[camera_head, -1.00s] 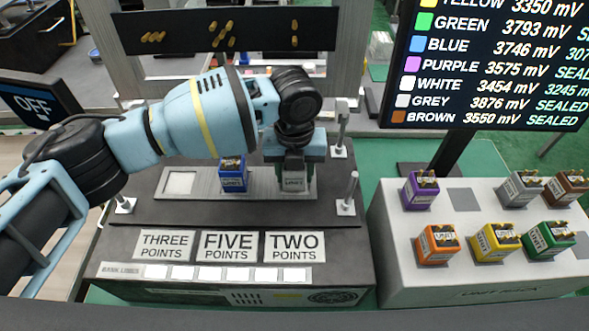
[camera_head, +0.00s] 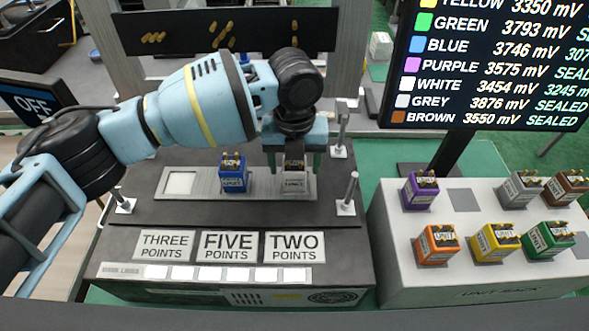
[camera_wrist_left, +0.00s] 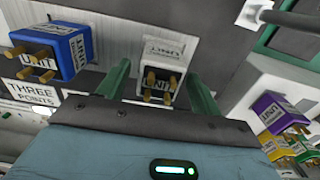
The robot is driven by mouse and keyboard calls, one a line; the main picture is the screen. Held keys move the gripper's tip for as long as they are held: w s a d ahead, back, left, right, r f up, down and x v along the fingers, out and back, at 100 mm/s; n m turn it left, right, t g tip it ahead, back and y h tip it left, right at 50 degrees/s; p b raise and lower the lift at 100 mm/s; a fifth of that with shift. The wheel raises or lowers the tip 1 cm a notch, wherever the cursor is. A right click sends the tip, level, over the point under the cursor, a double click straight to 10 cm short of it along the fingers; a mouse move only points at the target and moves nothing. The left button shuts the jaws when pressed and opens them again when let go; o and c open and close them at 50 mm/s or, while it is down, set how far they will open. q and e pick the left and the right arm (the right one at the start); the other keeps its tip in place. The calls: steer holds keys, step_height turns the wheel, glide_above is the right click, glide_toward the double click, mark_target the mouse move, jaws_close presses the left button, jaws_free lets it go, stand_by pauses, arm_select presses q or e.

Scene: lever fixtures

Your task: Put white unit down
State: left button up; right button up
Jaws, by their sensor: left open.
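The white unit (camera_head: 294,184) stands upright at the right end of the grey strip (camera_head: 208,186) on the bank, behind the "TWO POINTS" label (camera_head: 294,246). It also shows in the left wrist view (camera_wrist_left: 165,58), pins toward the camera. My left gripper (camera_head: 294,165) is directly above it, open, with one green finger on each side. The left wrist view shows gaps between the fingers and the unit. The blue unit (camera_head: 233,180) stands in the middle of the strip. My right gripper is out of view.
The strip's left place (camera_head: 180,183) is empty. Metal posts (camera_head: 347,195) rise right of the strip.

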arm_select(q)
step_height(320, 180, up, 9)
steer(key=shift+r, duration=0.1)
steer(key=shift+s+f, duration=0.1)
steer(key=shift+f, duration=0.1)
stand_by(0.6)
